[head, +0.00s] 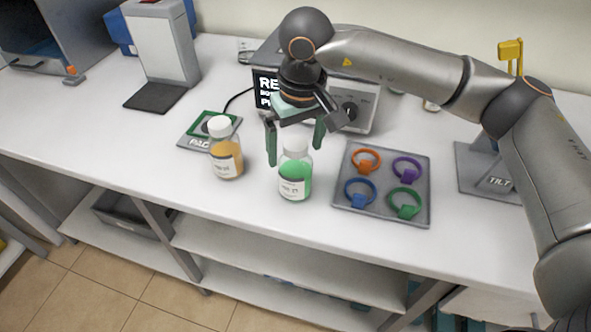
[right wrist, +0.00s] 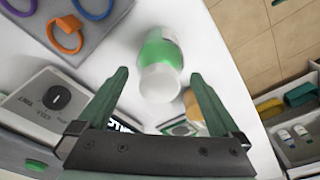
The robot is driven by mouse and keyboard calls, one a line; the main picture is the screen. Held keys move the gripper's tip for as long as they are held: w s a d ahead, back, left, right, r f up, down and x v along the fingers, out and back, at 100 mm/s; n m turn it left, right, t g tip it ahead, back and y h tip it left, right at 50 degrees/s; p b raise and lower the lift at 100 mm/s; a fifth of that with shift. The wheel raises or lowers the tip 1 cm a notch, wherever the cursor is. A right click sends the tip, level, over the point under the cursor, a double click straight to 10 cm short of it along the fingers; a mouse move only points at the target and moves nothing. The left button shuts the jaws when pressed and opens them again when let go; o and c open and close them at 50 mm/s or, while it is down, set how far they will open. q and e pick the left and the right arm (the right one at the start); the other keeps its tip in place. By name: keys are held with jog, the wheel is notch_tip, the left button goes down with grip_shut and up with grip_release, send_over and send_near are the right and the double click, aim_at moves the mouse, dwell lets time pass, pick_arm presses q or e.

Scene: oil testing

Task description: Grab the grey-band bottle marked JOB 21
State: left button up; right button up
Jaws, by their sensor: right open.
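A clear bottle with green contents (head: 294,182) and a white cap stands upright on the bench; it also shows in the right wrist view (right wrist: 165,50). A second bottle with amber contents (head: 227,162) stands to its left, and is partly hidden behind a finger in the right wrist view (right wrist: 192,112). Both carry white labels whose print is too small to read surely; I cannot make out a grey band on either. My right gripper (head: 296,150) is open and empty, its fingers above and behind the green bottle's cap. My left gripper is out of view.
A grey tray (head: 337,203) with orange, purple, blue and green rings lies right of the green bottle. A green-framed pad (head: 190,143) lies behind the amber bottle. A grey box with a dial (head: 368,107) stands behind the gripper. The bench front edge is close to the bottles.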

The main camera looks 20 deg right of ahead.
jog(key=f, duration=0.3)
jog(key=shift+w+f, duration=0.1)
jog(key=shift+w, duration=0.2)
jog(key=shift+c, duration=0.2)
grip_shut()
